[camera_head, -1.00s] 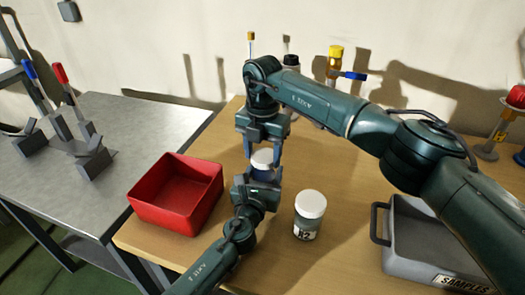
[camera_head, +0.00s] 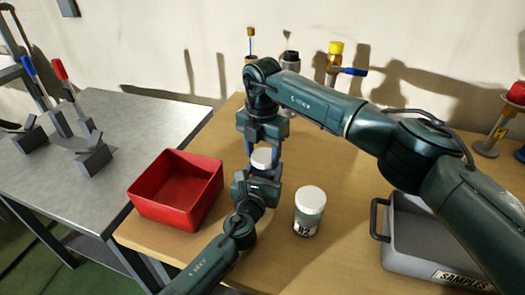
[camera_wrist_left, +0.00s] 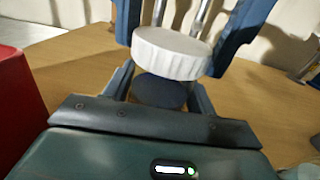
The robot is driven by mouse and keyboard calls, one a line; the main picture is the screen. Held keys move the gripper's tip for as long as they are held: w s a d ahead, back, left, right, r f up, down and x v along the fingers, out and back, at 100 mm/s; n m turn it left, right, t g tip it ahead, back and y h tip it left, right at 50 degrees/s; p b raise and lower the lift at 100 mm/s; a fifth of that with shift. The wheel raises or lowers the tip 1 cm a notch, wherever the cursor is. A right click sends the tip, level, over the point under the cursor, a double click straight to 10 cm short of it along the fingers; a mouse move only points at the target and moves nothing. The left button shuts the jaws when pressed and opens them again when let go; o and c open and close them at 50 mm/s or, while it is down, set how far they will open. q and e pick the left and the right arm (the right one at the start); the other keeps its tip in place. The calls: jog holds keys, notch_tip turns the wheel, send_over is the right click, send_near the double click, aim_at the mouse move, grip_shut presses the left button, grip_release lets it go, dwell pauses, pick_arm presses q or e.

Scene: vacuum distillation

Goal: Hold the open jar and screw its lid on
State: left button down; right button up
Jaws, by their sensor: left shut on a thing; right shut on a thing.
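My left gripper (camera_head: 262,178) is shut on the open jar, which is mostly hidden between its fingers in the head view. In the left wrist view the jar (camera_wrist_left: 160,92) shows as a dark round top between the fingers. My right gripper (camera_head: 264,146) comes from above, pointing down, and is shut on the white ribbed lid (camera_head: 262,158). In the left wrist view the lid (camera_wrist_left: 172,53) sits directly over the jar and looks slightly tilted. I cannot tell whether lid and jar touch.
A white-capped jar (camera_head: 309,210) stands on the wooden table to the right of my left gripper. A red open bin (camera_head: 150,212) is to the left. A grey samples tray (camera_head: 425,262) is at right. Several bottles and tools line the back.

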jog(key=m, duration=0.4)
jog(key=shift+w+a, duration=0.1)
jog(key=shift+a, duration=0.05)
jog(key=m, duration=0.4)
jog(key=shift+w+m, duration=0.15)
jog(key=shift+m, duration=0.15)
jog(key=m, duration=0.4)
jog(key=shift+w+m, duration=0.2)
jog(key=shift+m, duration=0.1)
jog(key=m, duration=0.4)
jog(key=shift+w+m, duration=0.15)
jog(key=shift+m, duration=0.25)
jog(key=o, duration=1)
jog(key=shift+c, duration=0.2)
